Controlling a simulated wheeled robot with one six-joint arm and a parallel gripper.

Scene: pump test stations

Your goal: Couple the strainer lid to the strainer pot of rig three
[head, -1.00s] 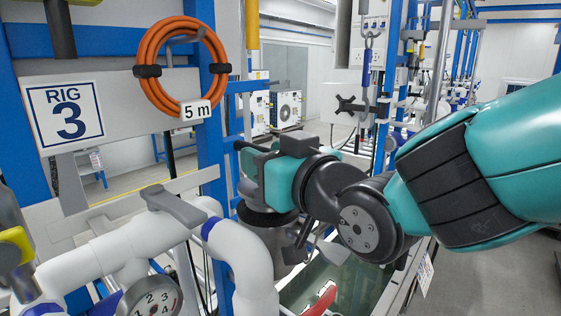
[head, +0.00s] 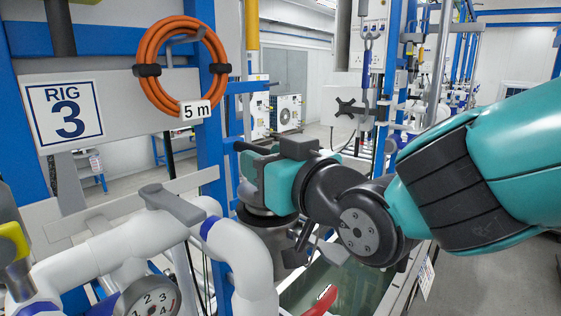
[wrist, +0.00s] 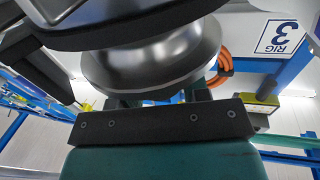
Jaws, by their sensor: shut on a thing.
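My gripper (head: 262,178) is in the middle of the head view, just above the strainer pot (head: 278,246), a dark grey cylinder beside the white pipework of rig three. In the wrist view my gripper (wrist: 160,118) is shut on the strainer lid (wrist: 150,65), a shiny silver rounded piece. A wide dark rim lies against or very close to the lid there. In the head view my gripper and wrist hide most of the lid, so I cannot tell whether lid and pot touch or how they are seated.
The rig 3 sign (head: 65,114) and an orange hose coil (head: 180,66) hang behind at left. White pipes (head: 245,262) with a dial (head: 154,298) stand close left of the pot. A red handle (head: 322,300) is below, over a glass-walled tank (head: 350,283).

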